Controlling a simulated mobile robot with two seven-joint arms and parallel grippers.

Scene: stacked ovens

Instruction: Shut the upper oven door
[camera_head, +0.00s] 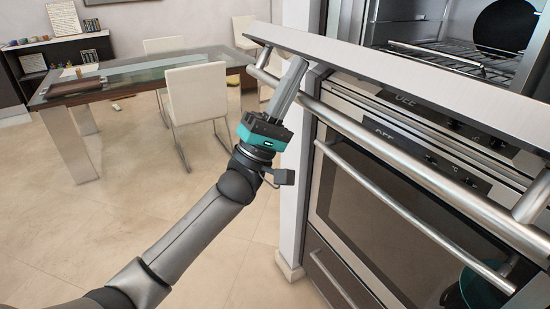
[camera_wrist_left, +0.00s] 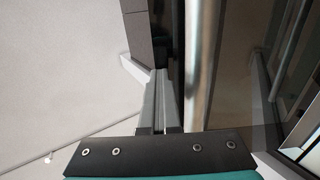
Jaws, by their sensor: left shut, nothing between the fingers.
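The upper oven door (camera_head: 400,78) is open in the head view, lowered to about level, with its pale edge toward me. Its metal handle bar (camera_head: 400,150) runs along the front just below that edge. My left gripper (camera_head: 299,64) is shut and empty, its fingers pointing up at the door's left end, close to the bar. In the left wrist view the shut fingers (camera_wrist_left: 158,78) lie just left of a metal bar (camera_wrist_left: 203,60). I cannot tell whether they touch the door or bar. My right gripper is not seen.
The upper oven cavity (camera_head: 470,50) is exposed, with a wire rack inside. The lower oven door (camera_head: 370,205) below is shut, with its own handle. A glass table (camera_head: 130,68) and white chairs stand at the left. The floor between is clear.

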